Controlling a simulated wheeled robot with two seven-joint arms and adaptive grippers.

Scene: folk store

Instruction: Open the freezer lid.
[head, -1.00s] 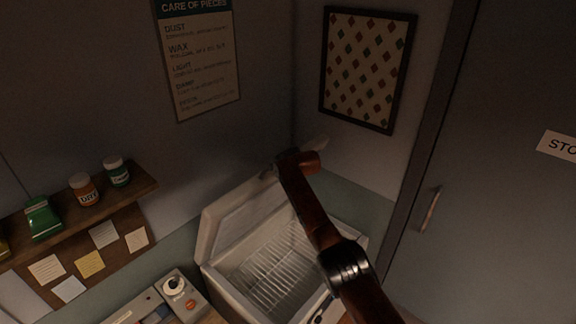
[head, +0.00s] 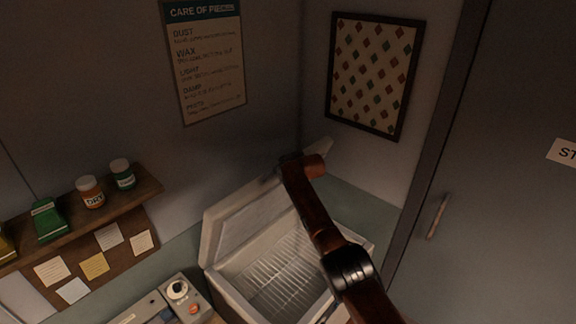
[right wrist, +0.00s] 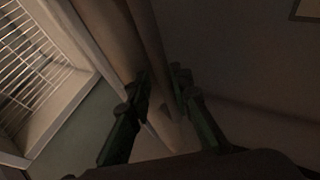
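The freezer is a pale open-topped chest (head: 235,297) with a wire rack (head: 278,272) inside, low in the middle of the head view. Its lid (head: 243,222) stands raised and tilted at the back left. My right arm reaches across the chest to the lid's far end; its gripper (head: 312,160) is largely hidden there. In the right wrist view, the fingers of my right gripper (right wrist: 161,80) stand apart around the lid's edge (right wrist: 151,45). I cannot tell whether they press on it. My left gripper is out of view.
A control box (head: 186,298) stands left of the chest. A wall shelf (head: 120,206) holds jars and a green container. A grey door (head: 500,200) is at the right. The walls behind the lid carry a poster (head: 206,60) and a framed pattern (head: 373,75).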

